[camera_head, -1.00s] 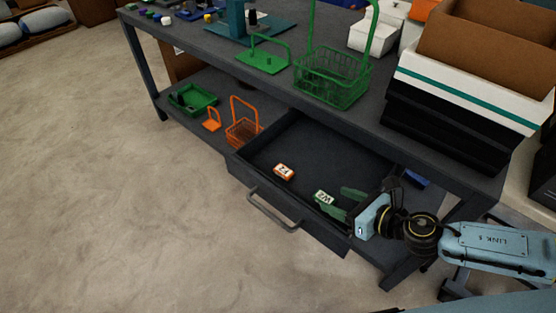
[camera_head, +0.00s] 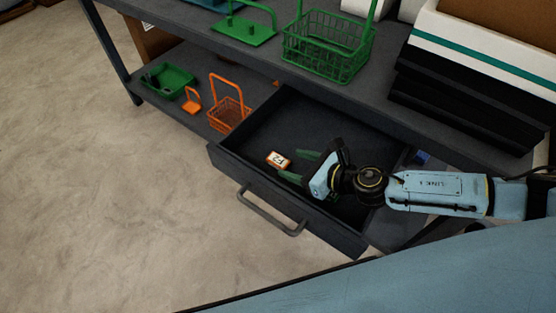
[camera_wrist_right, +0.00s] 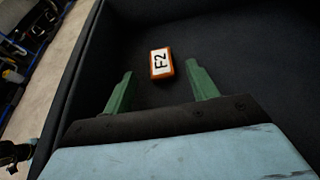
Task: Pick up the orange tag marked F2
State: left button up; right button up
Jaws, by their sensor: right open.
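The orange tag marked F2 (camera_head: 278,160) lies in the open drawer (camera_head: 241,166), towards its left end, with its white label facing up. In the right wrist view the tag (camera_wrist_right: 161,63) lies just beyond the fingertips, roughly in line with the gap between them. My right gripper (camera_head: 293,165) is inside the drawer, to the right of the tag, with its two green fingers apart and nothing between them. In the wrist view the gripper (camera_wrist_right: 160,70) is open too. My left gripper is not in view.
The drawer's front wall and handle (camera_head: 270,215) face the clear floor. An orange basket (camera_head: 229,112) and a green tray (camera_head: 167,79) stand on the lower shelf. A green basket (camera_head: 328,52) stands on the bench above the drawer.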

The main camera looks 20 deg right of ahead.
aim_at(275, 158)
jog(key=shift+w+a+f, duration=0.15)
jog(key=shift+w, duration=0.05)
jog(key=b+x, duration=0.1)
jog(key=x, duration=0.4)
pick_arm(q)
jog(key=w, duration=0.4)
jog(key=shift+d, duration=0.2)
pick_arm(e)
jog(key=c, duration=1.1)
